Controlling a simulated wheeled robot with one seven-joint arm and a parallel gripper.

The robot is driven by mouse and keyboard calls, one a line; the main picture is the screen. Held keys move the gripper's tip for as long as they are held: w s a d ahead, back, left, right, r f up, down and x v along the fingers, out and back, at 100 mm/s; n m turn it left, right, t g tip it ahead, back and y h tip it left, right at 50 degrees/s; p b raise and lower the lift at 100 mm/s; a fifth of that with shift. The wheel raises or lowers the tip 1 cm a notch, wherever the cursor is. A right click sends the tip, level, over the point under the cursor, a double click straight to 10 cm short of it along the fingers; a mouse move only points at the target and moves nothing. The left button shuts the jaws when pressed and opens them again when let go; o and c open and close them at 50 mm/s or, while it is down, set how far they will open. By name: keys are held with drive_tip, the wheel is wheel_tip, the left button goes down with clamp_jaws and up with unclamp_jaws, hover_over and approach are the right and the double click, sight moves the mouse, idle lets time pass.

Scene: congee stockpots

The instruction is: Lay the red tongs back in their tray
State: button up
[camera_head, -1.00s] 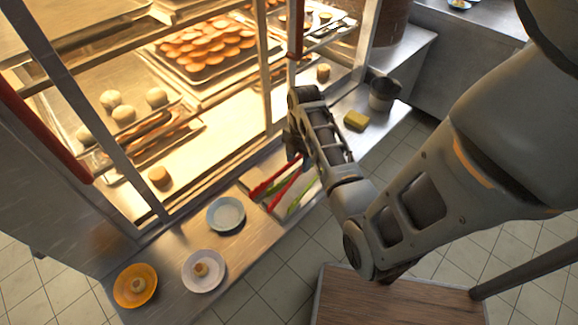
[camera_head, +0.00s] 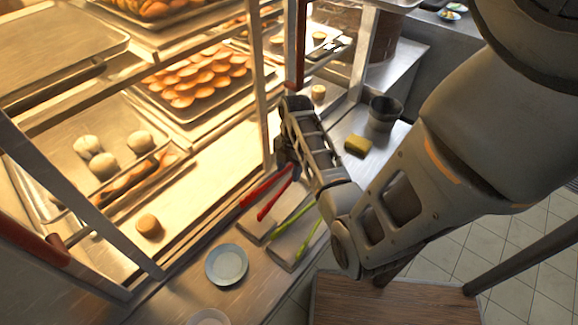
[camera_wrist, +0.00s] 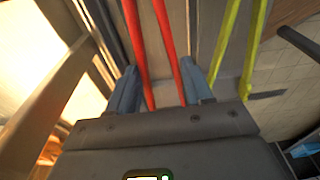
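The red tongs (camera_head: 266,197) reach out down-left from my gripper (camera_head: 289,160) in the head view, over the left edge of the left metal tray (camera_head: 262,228). In the wrist view, both arms of the red tongs (camera_wrist: 171,55) run between my gripper's two blue-grey fingers (camera_wrist: 160,90), which sit close against their outer sides. My gripper looks shut on them. The tongs appear slightly above the tray, though the exact gap cannot be told. Green tongs (camera_head: 294,221) lie at the right tray (camera_head: 286,255); they also show in the wrist view (camera_wrist: 228,50).
A lit glass cabinet with a metal post (camera_head: 259,80) stands close left of my gripper. A pale blue plate (camera_head: 226,264) lies in front of the trays. A yellow sponge (camera_head: 358,146) and a grey pot (camera_head: 384,112) stand behind on the right.

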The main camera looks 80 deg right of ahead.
wheel_tip(320, 180, down, 4)
drive_tip(key=b, duration=0.3)
drive_tip(key=shift+b, duration=0.35)
drive_tip(key=shift+f+b, duration=0.45)
drive_tip(key=shift+f, duration=0.65)
drive_tip(key=shift+o, duration=0.4)
drive_tip(key=o, duration=0.5)
drive_tip(key=shift+o, duration=0.2)
drive_tip(key=shift+r, duration=0.1)
wheel_tip(320, 180, up, 8)
drive_tip(key=shift+s+d+f, duration=0.25)
drive_tip(key=shift+d, duration=0.15)
